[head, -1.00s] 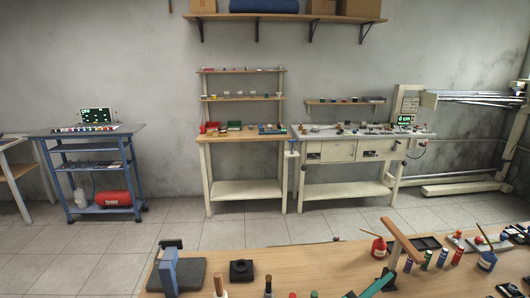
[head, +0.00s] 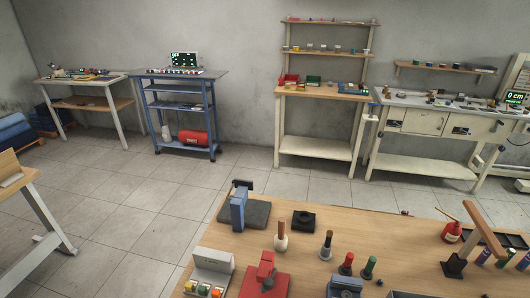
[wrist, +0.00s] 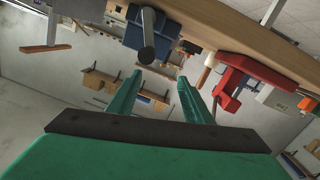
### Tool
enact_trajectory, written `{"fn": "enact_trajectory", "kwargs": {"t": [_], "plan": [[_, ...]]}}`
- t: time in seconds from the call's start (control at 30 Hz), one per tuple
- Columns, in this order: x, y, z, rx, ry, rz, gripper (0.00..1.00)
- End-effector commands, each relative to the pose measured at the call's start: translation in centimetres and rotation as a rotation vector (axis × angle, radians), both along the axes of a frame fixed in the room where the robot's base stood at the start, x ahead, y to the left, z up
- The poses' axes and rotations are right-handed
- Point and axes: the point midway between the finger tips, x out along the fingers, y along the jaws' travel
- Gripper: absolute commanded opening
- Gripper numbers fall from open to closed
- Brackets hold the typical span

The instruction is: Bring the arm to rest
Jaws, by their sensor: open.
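My gripper (wrist: 155,98) shows in the wrist view as two green fingers on a dark bar, spread apart. Nothing is between the fingers. Beyond them a dark cylinder end on a blue device (wrist: 152,33) is in view, apart from the fingers. A red device (wrist: 240,80) lies to their right, by the wooden bench edge. The wrist picture is strongly tilted. My arm and gripper do not show in the head view.
A wooden bench (head: 390,225) fills the near right, with a blue press (head: 238,208), a red device (head: 265,280) and several tools. A blue cart (head: 180,110) and shelved workbench (head: 322,92) stand by the wall. Tiled floor (head: 110,200) is clear at left.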

Motion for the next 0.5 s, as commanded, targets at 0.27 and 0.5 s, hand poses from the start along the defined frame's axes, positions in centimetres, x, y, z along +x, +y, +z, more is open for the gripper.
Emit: {"fn": "enact_trajectory", "kwargs": {"t": [0.27,0.5], "plan": [[-6.7,6.9,-4.2,0.062,0.079,0.159,0.46],[-13.5,12.4,-5.5,0.161,0.115,0.244,0.46]]}}
